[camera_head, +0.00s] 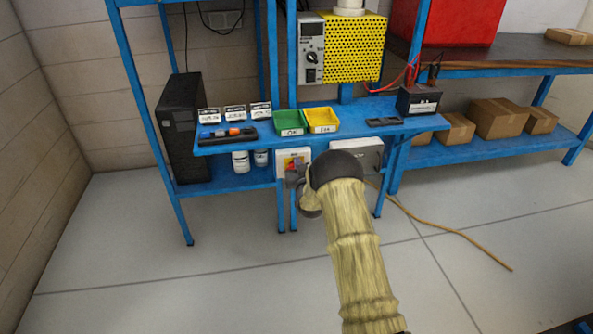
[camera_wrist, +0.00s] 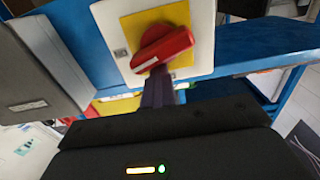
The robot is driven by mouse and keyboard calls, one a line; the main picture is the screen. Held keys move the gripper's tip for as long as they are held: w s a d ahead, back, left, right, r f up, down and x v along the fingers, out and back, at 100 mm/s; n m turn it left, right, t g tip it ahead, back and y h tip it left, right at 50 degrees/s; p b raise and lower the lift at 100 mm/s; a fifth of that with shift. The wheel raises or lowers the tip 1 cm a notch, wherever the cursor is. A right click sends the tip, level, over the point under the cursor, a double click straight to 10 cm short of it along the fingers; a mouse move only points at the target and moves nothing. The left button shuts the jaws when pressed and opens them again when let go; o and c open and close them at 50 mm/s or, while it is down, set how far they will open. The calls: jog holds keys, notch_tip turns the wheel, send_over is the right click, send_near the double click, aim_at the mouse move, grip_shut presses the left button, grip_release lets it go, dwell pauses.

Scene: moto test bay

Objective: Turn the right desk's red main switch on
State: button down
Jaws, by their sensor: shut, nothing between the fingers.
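The red main switch (camera_wrist: 162,47) is a rotary handle on a yellow plate in a white box (camera_wrist: 205,30). In the wrist view the handle lies slanted. In the head view the white box (camera_head: 286,156) hangs under the front of the blue desk (camera_head: 365,119), and my arm partly covers it. My gripper (camera_wrist: 158,88) is shut and empty, its fingers pointing at the handle's lower edge. In the head view the gripper (camera_head: 298,178) is in front of the box, dark and small. I cannot tell whether the fingers touch the handle.
A grey box (camera_head: 371,150) hangs beside the white one. Green (camera_head: 290,122) and yellow (camera_head: 322,120) bins, a black battery (camera_head: 418,101) and a screwdriver (camera_head: 228,132) are on the desk. An orange cable (camera_head: 455,233) crosses the otherwise clear floor at right.

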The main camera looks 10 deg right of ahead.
jog(key=shift+a+f, duration=0.25)
jog(key=s+p, duration=0.1)
jog(key=s, duration=0.7)
jog(key=shift+r, duration=0.25)
jog(key=shift+d, duration=0.1)
dwell(0.4)
jog(key=s+a+r+g, duration=0.1)
jog(key=s+r+g, duration=0.3)
jog(key=s, duration=0.9)
jog(key=s+r+g+p, duration=0.15)
jog(key=s+g, duration=0.45)
jog(key=s, duration=0.7)
jog(key=s+a+r+g, duration=0.1)
jog(key=s+r+g, duration=0.35)
jog(key=s, duration=0.75)
notch_tip(320, 180, up, 24)
jog(key=p, duration=2.3)
jog(key=shift+d+f+g+p, duration=0.25)
jog(key=shift+g+p, duration=0.1)
jog(key=shift+g, duration=0.1)
